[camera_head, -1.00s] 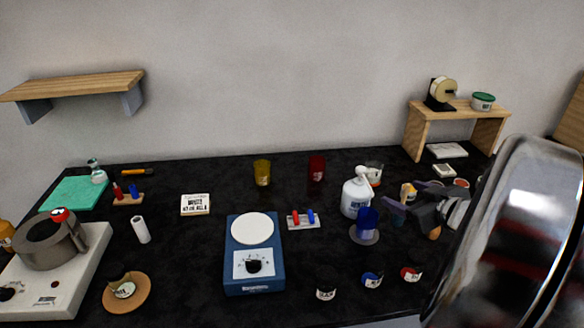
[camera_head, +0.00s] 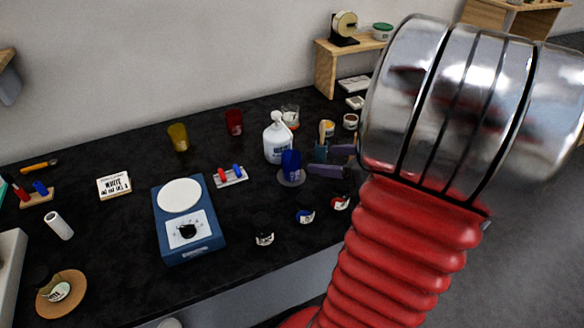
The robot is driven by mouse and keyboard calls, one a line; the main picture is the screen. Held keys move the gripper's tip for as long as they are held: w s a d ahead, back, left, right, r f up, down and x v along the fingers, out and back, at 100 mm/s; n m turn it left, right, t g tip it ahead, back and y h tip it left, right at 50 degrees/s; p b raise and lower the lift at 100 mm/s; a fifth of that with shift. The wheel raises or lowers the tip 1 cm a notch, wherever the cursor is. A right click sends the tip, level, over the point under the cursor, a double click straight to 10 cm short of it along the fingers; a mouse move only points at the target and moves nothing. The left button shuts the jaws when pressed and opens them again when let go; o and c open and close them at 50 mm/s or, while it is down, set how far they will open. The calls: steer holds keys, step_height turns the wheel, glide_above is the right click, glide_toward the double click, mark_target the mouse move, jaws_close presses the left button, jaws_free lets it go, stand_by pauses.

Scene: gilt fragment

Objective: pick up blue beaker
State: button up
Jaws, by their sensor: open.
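The blue beaker (camera_head: 291,163) stands upright on a round grey disc (camera_head: 291,178) near the middle of the black bench. My gripper (camera_head: 320,160) is just right of the beaker in the picture, with its two dark purple-grey fingers apart and pointing toward it. Nothing shows between the fingers. The beaker looks outside the jaws; I cannot tell the exact gap. The rest of the gripper is hidden behind my large silver and red arm.
A white pump bottle (camera_head: 277,142) stands close behind the beaker. Left of it is a rack (camera_head: 230,177) with red and blue pieces, then a blue hotplate (camera_head: 188,225). Small jars (camera_head: 305,214) stand in front. Yellow (camera_head: 178,138) and red (camera_head: 234,122) beakers stand behind.

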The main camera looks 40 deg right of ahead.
glide_toward(285, 156)
steer(key=shift+s+d, duration=0.15)
steer(key=shift+s, duration=0.3)
steer(key=shift+x, duration=2.65)
steer(key=shift+r, duration=0.1)
steer(key=shift+c, duration=0.2)
steer(key=c, duration=1.4)
steer(key=shift+r, duration=0.2)
steer(key=shift+w+a+r, duration=0.5)
steer(key=shift+w+a, duration=0.35)
steer(key=shift+a, duration=2.05)
steer(key=shift+w+a+r, duration=0.55)
steer(key=shift+w+a, duration=0.3)
steer(key=shift+a, duration=2.05)
steer(key=shift+w+a+r, duration=0.5)
steer(key=shift+w+a, duration=0.35)
steer(key=shift+a, duration=2.05)
